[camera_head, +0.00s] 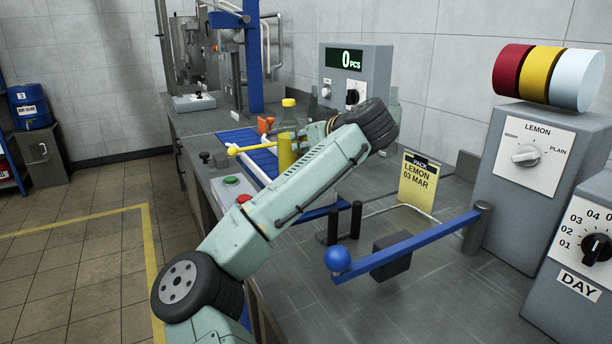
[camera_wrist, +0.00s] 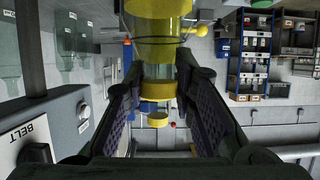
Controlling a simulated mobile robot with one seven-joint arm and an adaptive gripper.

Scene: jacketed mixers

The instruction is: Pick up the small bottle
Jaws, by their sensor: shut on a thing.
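The small bottle (camera_head: 287,138) has a yellow cap, a clear upper part and yellow contents. In the head view it is upright over the blue belt area, and its base is hidden behind my arm. In the wrist view, which is upside down, the bottle (camera_wrist: 160,70) is between the two dark fingers of my gripper (camera_wrist: 162,80). My gripper is shut on it near its clear upper part, just below the cap. In the head view my gripper is mostly hidden by my arm. I cannot tell whether the bottle's base touches the belt.
A blue lever (camera_head: 410,245) with a ball end sticks out over the bench. A yellow LEMON card (camera_head: 417,182) stands behind it. A grey counter box (camera_head: 376,70) stands at the back, with clear bottles beside it. Grey dial boxes (camera_head: 535,200) are at right.

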